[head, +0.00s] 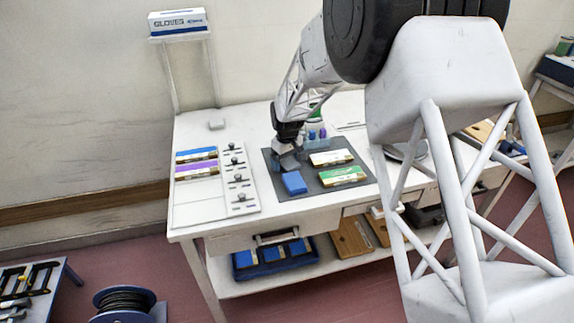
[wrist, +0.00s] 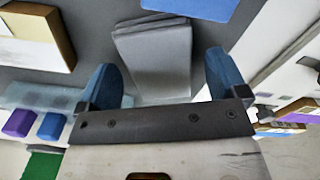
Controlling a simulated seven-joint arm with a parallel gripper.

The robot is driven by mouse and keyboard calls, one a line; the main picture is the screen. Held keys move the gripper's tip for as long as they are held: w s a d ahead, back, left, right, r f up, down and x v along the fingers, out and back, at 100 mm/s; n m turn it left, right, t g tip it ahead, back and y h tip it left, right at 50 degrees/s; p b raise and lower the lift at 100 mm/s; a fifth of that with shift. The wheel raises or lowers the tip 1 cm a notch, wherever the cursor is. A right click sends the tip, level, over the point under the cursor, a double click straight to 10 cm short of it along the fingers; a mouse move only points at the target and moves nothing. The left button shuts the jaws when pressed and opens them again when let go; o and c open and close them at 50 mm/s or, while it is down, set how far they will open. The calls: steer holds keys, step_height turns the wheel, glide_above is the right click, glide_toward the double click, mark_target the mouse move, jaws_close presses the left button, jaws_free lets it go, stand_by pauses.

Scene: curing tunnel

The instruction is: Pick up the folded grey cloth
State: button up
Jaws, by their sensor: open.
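The folded grey cloth (wrist: 158,58) lies on the dark grey mat in the wrist view, its layered folds showing at the far edge. In the head view the grey cloth (head: 289,163) is partly hidden under my gripper (head: 287,146). My gripper (wrist: 163,66) is open and empty in the wrist view. Its two blue fingertips stand apart, one on each side of the cloth's near part, with gaps visible. I cannot tell how far above the mat the fingertips are.
A blue folded cloth (head: 294,182) lies close in front on the dark mat (head: 312,188). A green-and-white box (head: 343,176) and a white-topped box (head: 331,158) sit to the right. A white rack with knobs (head: 238,180) is at the left.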

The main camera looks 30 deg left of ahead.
mark_target(287, 162)
steer(key=shift+c, duration=0.4)
steer(key=c, duration=1)
steer(key=shift+r, duration=0.15)
steer(key=shift+r, duration=0.85)
steer(key=shift+s+d+r, duration=0.15)
steer(key=shift+s+r, duration=0.05)
steer(key=shift+r, duration=0.65)
steer(key=s+d, duration=0.3)
steer(key=s, duration=0.1)
steer(key=s+d+r, duration=0.1)
steer(key=s+d, duration=0.2)
steer(key=d, duration=0.1)
steer(key=s+d, duration=0.3)
steer(key=s, duration=0.1)
steer(key=shift+s+d+r, duration=0.2)
steer(key=shift+s, duration=0.1)
